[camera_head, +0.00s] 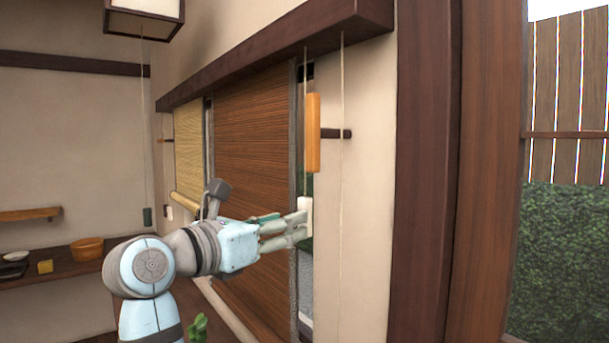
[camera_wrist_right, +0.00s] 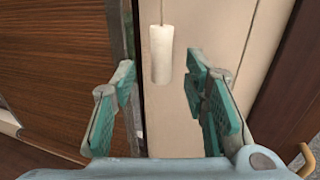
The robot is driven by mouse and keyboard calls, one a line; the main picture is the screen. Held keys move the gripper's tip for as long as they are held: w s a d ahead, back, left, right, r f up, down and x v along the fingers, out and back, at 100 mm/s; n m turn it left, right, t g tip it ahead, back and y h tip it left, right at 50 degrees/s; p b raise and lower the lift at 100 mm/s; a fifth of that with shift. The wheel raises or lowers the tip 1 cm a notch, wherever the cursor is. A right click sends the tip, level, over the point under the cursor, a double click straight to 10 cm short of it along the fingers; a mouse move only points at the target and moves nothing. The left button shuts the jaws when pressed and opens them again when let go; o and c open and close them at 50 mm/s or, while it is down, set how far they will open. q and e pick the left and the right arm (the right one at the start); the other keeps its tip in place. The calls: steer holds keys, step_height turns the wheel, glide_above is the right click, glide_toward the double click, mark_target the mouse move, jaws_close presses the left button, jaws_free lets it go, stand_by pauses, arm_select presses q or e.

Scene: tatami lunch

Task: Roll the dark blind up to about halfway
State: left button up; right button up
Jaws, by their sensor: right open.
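The dark brown slatted blind (camera_head: 252,150) hangs down over the window; its lower end is partly hidden behind my right arm. A white cylindrical pull (camera_head: 305,202) hangs on a thin cord from the dark rail. My right gripper (camera_head: 298,228) is open at the pull. In the right wrist view the white pull (camera_wrist_right: 161,55) hangs upright between the two teal-padded fingers of the gripper (camera_wrist_right: 158,82), with gaps on both sides. The dark blind (camera_wrist_right: 65,75) fills the left of that view. My left gripper is not in view.
A lighter blind (camera_head: 188,148) hangs farther left. An orange wooden piece (camera_head: 313,133) and a dark peg (camera_head: 337,133) are on the wall above the pull. Another cord (camera_head: 342,110) hangs to its right.

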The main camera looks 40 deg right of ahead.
steer(key=x, duration=0.6)
steer(key=shift+d, duration=0.35)
steer(key=shift+s+a, duration=0.1)
steer(key=shift+c, duration=0.3)
jaws_close()
